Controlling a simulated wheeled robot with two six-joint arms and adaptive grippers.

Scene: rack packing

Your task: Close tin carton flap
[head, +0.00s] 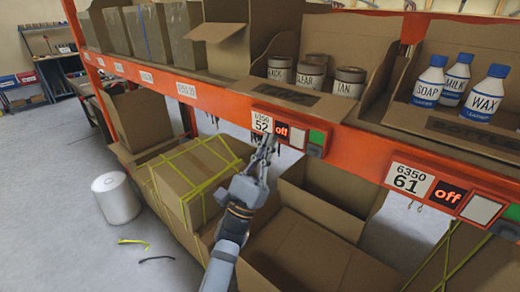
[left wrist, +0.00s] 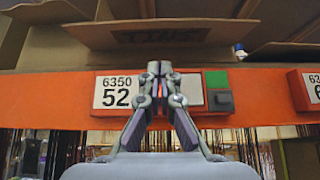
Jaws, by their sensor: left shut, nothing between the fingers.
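The tin carton (head: 258,68) stands on the orange rack's shelf in the head view, holding three tins (head: 313,70) with dark lids. Its front flap (head: 345,108) is folded down outward towards the shelf's front edge, with upside-down lettering. In the left wrist view the flap (left wrist: 95,37) spans the upper middle. My left gripper (head: 269,138) is shut and empty. It is in front of the orange beam by the "6350 52" label, below the flap; in the left wrist view its fingertips (left wrist: 160,68) cover part of the display. My right gripper is not in view.
The orange beam (head: 345,155) carries the 52 label (head: 262,122) and a green button (head: 317,137). To the right stands a bottle carton (head: 480,130) with three white bottles. Open brown boxes and a strapped box (head: 185,180) are below. A white roll (head: 116,198) stands on the floor.

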